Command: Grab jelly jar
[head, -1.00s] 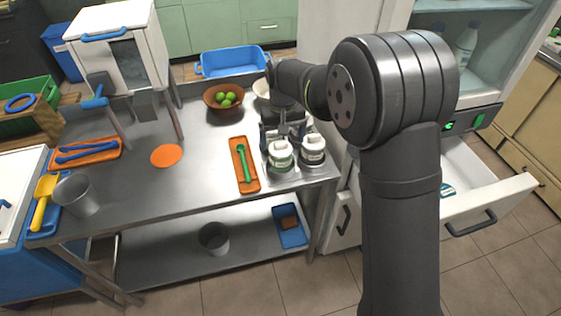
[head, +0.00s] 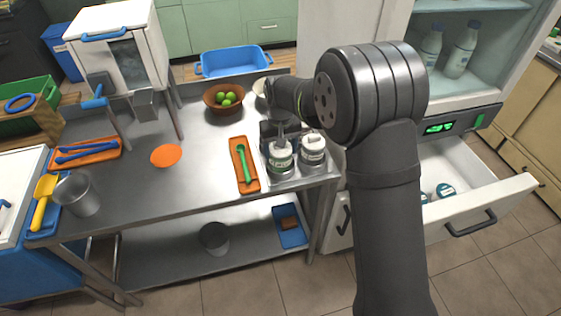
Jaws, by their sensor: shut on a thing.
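A jar with a white lid and a green label (head: 281,160) stands upright on the metal tray at the right end of the steel table. My gripper (head: 280,141) comes down from above onto its lid and is shut on it. The fingertips are small and partly hidden by my arm. A second white-lidded jar with a greyer body (head: 313,151) stands just to the right of it, close beside it. Which of them holds jelly cannot be read.
An orange tray with a green tool (head: 250,177) lies left of the jars. A wooden bowl of green fruit (head: 224,98) and a blue bin (head: 233,62) are behind. An open white drawer (head: 478,203) with jars (head: 445,190) juts out at right. The left-centre table is mostly clear.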

